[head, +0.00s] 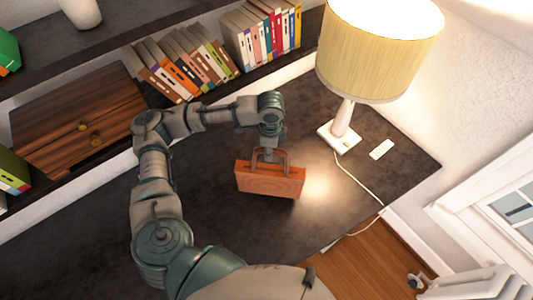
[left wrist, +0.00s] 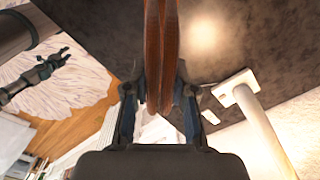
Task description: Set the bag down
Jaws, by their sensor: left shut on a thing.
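An orange-brown bag (head: 270,181) with two looped handles hangs upright below my left gripper (head: 269,152), over the dark desk (head: 100,235). The left gripper is shut on the handles. In the left wrist view the bag (left wrist: 161,45) shows as brown bands running up from between the fingers of the left gripper (left wrist: 160,95). I cannot tell whether the bag's bottom touches the desk. My right gripper (left wrist: 52,64) shows in the left wrist view at the upper left, away from the bag, with its fingers apart and empty.
A lamp (head: 380,45) with a yellow shade stands right of the bag, its cord running to the desk's edge. A small white object (head: 382,150) lies beside its base. Books (head: 265,40) and a wooden drawer unit (head: 85,125) line the back. Desk around the bag is clear.

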